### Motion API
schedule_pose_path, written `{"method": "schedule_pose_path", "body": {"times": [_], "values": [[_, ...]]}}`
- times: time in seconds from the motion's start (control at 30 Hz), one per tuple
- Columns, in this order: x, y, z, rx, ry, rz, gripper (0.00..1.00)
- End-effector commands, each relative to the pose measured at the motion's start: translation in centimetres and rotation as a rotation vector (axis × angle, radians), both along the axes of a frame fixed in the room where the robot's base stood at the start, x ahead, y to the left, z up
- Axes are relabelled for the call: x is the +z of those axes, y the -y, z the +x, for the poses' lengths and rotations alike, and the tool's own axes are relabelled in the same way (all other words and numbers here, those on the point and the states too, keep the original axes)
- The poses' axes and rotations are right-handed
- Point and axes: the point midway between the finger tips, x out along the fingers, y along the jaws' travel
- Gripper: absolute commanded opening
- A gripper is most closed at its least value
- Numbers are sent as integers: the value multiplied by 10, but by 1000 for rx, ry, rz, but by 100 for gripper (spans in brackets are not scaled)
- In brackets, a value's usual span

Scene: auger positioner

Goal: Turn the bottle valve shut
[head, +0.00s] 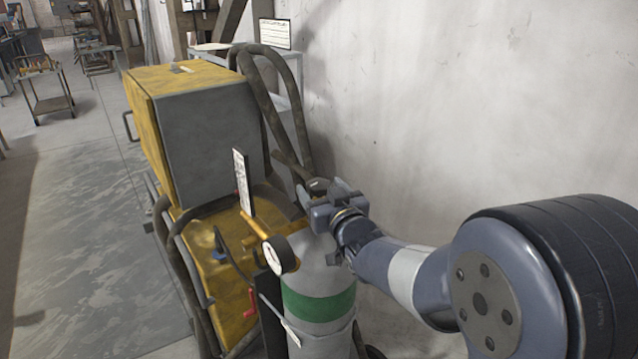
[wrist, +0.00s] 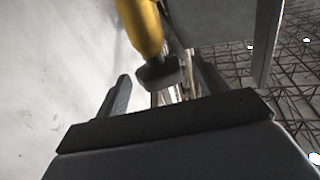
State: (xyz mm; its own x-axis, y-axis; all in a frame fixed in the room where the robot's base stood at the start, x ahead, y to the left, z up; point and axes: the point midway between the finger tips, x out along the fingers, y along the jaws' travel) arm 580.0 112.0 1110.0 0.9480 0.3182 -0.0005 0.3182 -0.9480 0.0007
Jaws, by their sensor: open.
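The grey gas bottle (head: 319,303) with a green band stands upright beside the yellow machine. A round white gauge (head: 278,255) and brass-yellow fittings (head: 257,229) sit near its top. My gripper (head: 322,192) is at the bottle's top and hides most of the valve in the head view. In the wrist view my gripper (wrist: 160,72) is open. A dark knob (wrist: 157,73) on a yellow stem (wrist: 140,25), apparently the bottle valve, shows between the two fingers. I cannot tell whether either finger touches it.
The yellow and grey machine (head: 205,130) stands to the left, with thick dark hoses (head: 278,95) looped behind. A white tag plate (head: 243,182) rises near the gauge. The pale wall (head: 450,110) is close on the right. Open floor (head: 75,225) lies at the left.

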Motion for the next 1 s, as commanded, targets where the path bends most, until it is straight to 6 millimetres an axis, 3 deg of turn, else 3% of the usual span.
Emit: {"method": "schedule_pose_path", "body": {"times": [0.2,0.57,1.0], "values": [[1,-5,17,0,0,1,68],[0,-6,20,0,0,1,67],[0,-6,20,-1,0,1,31]]}}
